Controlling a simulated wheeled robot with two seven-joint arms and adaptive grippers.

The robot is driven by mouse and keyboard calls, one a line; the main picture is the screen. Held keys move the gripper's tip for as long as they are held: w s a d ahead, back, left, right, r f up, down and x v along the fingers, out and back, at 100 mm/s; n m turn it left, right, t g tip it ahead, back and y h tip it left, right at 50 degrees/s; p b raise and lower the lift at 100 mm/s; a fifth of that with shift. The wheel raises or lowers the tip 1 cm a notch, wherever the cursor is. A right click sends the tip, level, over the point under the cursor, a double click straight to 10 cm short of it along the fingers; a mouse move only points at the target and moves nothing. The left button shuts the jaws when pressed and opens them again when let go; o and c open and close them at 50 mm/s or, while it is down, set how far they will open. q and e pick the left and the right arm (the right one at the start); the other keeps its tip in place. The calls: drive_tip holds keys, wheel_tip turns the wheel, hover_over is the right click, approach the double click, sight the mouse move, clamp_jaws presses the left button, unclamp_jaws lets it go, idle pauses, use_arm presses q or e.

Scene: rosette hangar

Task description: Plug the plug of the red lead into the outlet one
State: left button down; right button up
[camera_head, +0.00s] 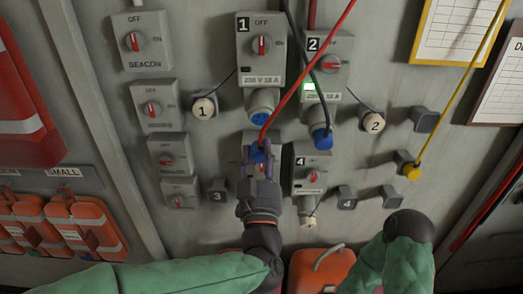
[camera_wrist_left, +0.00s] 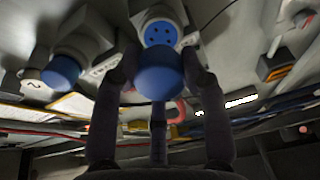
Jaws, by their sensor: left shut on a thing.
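Outlet one (camera_head: 263,103) is the blue socket under the grey switch box marked 1 (camera_head: 260,50). Its open face with pin holes also shows in the left wrist view (camera_wrist_left: 161,33). My left gripper (camera_head: 258,160) is shut on the blue plug of the red lead (camera_head: 262,151), below outlet one. In the left wrist view the plug (camera_wrist_left: 158,80) sits between the fingers, in front of the socket and overlapping its lower edge; whether they touch is unclear. The red lead (camera_head: 306,82) runs up to the right from the plug. My right gripper is out of view.
Outlet two (camera_head: 320,113), right of outlet one, holds a blue plug (camera_head: 322,139) on a dark lead (camera_head: 300,47) that crosses the red one. Caps 1 (camera_head: 203,109) and 2 (camera_head: 374,122) hang beside them. A yellow plug (camera_head: 411,171) sits at the right. Box 4 (camera_head: 311,171) is near my gripper.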

sight(261, 120)
use_arm(q)
drive_tip(key=shift+d+r, duration=0.1)
drive_tip(key=shift+r, duration=0.3)
drive_tip(key=shift+p+x, duration=0.85)
drive_tip(key=shift+x, duration=1.85)
drive_tip(key=shift+b, duration=0.55)
drive_tip(key=shift+w+r, duration=0.15)
drive_tip(key=shift+w, duration=0.3)
drive_tip(key=c, duration=0.6)
unclamp_jaws()
